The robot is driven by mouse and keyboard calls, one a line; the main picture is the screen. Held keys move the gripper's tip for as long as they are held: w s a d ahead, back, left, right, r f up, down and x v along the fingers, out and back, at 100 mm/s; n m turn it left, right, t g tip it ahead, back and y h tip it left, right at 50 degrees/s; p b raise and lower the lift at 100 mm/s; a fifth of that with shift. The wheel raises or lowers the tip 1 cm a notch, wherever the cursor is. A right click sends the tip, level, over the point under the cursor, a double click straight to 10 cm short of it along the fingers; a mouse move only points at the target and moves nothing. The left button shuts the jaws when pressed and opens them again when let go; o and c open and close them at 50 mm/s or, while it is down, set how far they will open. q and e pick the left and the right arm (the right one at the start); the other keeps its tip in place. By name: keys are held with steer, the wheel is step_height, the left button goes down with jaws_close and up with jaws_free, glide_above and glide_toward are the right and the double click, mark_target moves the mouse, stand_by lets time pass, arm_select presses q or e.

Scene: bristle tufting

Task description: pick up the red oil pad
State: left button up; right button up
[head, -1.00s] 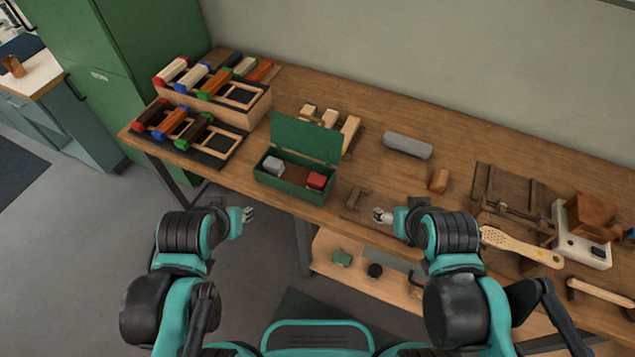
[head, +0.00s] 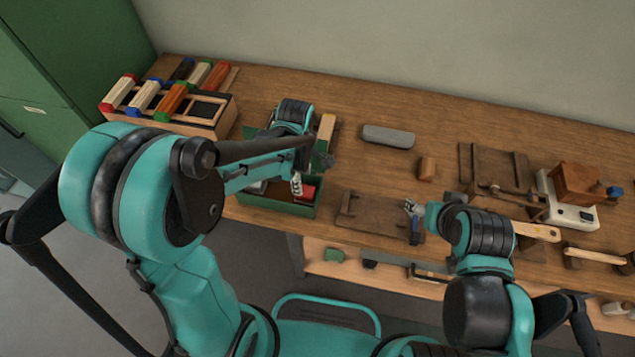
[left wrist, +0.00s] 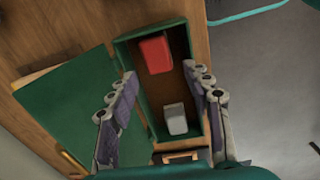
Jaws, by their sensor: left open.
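The red oil pad (head: 307,193) lies in the right end of the open green box (head: 270,205), partly hidden by my left gripper. In the left wrist view the red pad (left wrist: 155,55) is at the far end of the box, with a grey pad (left wrist: 175,118) nearer. My left gripper (head: 297,185) is over the box, beside the red pad. In the left wrist view its two fingers (left wrist: 161,80) stand apart with nothing held between them. My right gripper (head: 412,207) is above the bench, right of the box; its finger opening is too small to judge.
The raised green lid (left wrist: 65,115) stands beside the box. A rack of colour-ended blocks (head: 180,115) is at the back left. A grey rounded block (head: 388,136) and a small wooden block (head: 427,169) lie to the right. A flat wooden board (head: 370,220) lies near the front edge.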

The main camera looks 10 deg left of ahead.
mark_target(305, 191)
arm_select(q)
steer(key=shift+w+d+f, duration=0.25)
steer(key=shift+d+f, duration=0.05)
steer(key=shift+f, duration=0.15)
steer(key=shift+d+f+n, duration=0.1)
steer(key=shift+f+n, duration=0.2)
steer(key=shift+f, duration=0.05)
steer(key=shift+f+b, duration=0.6)
steer(key=shift+f, duration=0.35)
step_height(305, 191, down, 5)
steer(key=shift+w+f+b, duration=0.15)
steer(key=shift+f+b, duration=0.05)
steer(key=shift+b, duration=1)
steer(key=shift+r, duration=0.1)
steer(key=shift+c, duration=0.6)
steer(key=c, duration=0.8)
